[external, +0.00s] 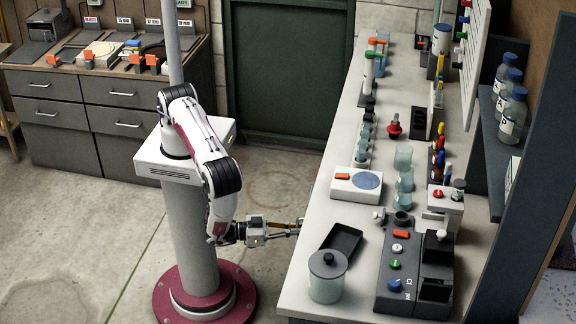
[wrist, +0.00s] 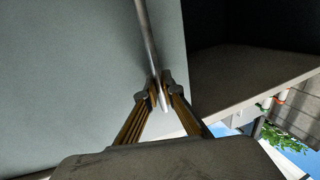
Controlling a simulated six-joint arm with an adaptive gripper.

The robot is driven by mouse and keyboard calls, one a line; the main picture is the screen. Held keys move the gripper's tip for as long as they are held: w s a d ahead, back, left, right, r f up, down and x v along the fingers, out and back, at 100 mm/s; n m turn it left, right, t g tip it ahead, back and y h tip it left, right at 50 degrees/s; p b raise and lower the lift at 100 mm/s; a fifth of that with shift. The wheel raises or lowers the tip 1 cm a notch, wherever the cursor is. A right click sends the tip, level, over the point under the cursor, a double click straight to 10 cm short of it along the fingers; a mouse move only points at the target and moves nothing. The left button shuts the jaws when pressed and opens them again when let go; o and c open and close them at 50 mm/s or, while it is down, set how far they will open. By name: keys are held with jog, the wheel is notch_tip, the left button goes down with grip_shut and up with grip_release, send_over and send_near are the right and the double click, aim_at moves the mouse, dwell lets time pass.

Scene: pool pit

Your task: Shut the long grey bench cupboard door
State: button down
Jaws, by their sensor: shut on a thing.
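The grey cupboard door (wrist: 75,90) fills the left of the wrist view as a flat pale panel. A long metal bar handle (wrist: 147,38) runs down it to my gripper (wrist: 161,90), which is shut on the handle near its end. To the right of the door's edge the dark inside of the cupboard (wrist: 250,22) shows, so the door stands open. In the external view my gripper (external: 299,227) is low at the left side of the long bench (external: 300,260). The door and handle are hidden there under the worktop.
The bench top carries a lidded pot (external: 328,278), a black tray (external: 342,240), a white scale (external: 356,186) and glassware near its left edge. Clear floor (external: 270,185) lies between my base and the bench. A grey drawer unit (external: 80,120) stands at the back left.

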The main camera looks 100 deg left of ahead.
jog(key=shift+d+x, duration=0.25)
jog(key=shift+x, duration=0.95)
jog(key=shift+d+x, duration=0.25)
jog(key=shift+x, duration=0.9)
jog(key=shift+w, duration=0.2)
jog(key=c, duration=2.5)
grip_release()
jog(key=shift+s, duration=0.1)
jog(key=shift+s, duration=0.1)
jog(key=shift+v, duration=5.8)
